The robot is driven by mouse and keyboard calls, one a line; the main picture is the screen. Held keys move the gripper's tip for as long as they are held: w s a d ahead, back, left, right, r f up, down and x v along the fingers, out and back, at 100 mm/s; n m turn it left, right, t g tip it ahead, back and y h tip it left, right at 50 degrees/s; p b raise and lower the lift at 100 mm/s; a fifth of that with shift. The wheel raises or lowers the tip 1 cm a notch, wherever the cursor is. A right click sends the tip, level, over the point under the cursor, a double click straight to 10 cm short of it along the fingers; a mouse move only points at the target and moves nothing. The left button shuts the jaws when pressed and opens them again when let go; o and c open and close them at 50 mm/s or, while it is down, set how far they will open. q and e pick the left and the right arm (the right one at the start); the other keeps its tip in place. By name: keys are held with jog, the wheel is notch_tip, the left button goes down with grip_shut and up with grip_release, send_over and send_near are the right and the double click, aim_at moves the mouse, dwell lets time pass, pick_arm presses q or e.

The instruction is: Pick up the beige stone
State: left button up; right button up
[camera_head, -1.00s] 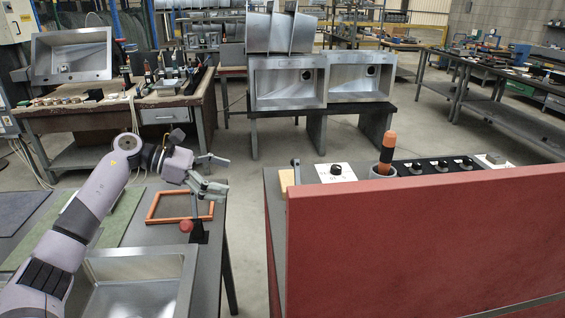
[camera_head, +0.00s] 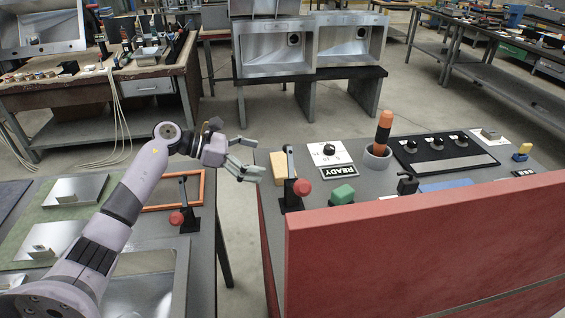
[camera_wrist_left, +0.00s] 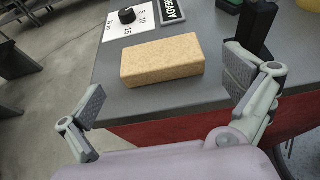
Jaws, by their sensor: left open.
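The beige stone (camera_head: 279,168) is a rectangular block lying on the grey top of the right-hand bench, near its left edge. In the left wrist view the stone (camera_wrist_left: 162,61) lies flat, ahead of and between the spread fingers. My left gripper (camera_head: 250,161) is open and empty. It is just left of the stone and apart from it. In the left wrist view my left gripper (camera_wrist_left: 165,105) shows both fingers wide apart. My right gripper is not in view.
A black lever with a red knob (camera_head: 303,187) stands close to the stone's right. A red panel (camera_head: 430,245) rises along the bench front. A gap separates the two benches.

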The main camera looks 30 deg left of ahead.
aim_at(280, 163)
pick_arm(q)
jog(key=shift+w+d+f, duration=0.1)
jog(key=shift+w+d, duration=0.2)
jog(key=shift+d, duration=0.15)
jog(key=shift+w+d+f+p, duration=0.1)
jog(key=shift+w+d+p, duration=0.15)
jog(key=shift+p, duration=0.2)
jog(key=p+x, duration=0.1)
jog(key=x, duration=0.2)
jog(key=shift+w+d+f+p, duration=0.15)
jog(key=shift+f+p, duration=0.05)
jog(key=shift+p, duration=0.1)
jog(key=shift+w+d+f, duration=0.2)
jog(key=shift+d+f, duration=0.05)
jog(key=shift+d, duration=0.05)
jog(key=c, duration=1.2)
jog(key=shift+c, duration=0.2)
